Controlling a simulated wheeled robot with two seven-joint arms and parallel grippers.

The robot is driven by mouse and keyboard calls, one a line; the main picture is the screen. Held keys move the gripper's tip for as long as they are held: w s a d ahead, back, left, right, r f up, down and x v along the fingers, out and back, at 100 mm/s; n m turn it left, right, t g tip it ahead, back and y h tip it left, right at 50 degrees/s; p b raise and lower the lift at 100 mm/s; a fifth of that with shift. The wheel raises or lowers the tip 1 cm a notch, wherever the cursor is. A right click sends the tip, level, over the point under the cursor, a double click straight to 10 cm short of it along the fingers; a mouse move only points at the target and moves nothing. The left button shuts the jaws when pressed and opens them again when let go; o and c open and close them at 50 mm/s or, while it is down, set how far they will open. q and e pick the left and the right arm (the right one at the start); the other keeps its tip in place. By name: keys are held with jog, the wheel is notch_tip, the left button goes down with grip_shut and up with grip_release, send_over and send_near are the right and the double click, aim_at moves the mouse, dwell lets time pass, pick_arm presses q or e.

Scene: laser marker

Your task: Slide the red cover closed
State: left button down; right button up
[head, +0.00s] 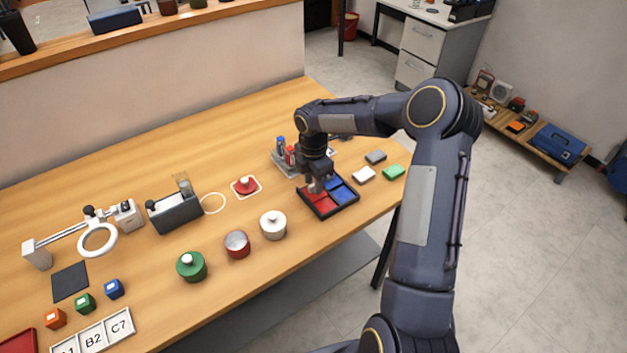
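A black-framed tray (346,207) lies on the table near its front edge, right of centre. It holds a red cover (314,201) on its left side and blue panels (344,194) on its right side. My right gripper (316,187) points down at the tray, over or at the red cover. Whether it touches the cover and how far its fingers are apart is too small to tell. The gripper and wrist hide the back left part of the tray. My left gripper is not in view.
A grey rack (283,164) with red and blue items stands just behind the wrist.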

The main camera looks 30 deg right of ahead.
jog(key=shift+f, duration=0.3)
grip_shut()
jog(key=shift+s, duration=0.1)
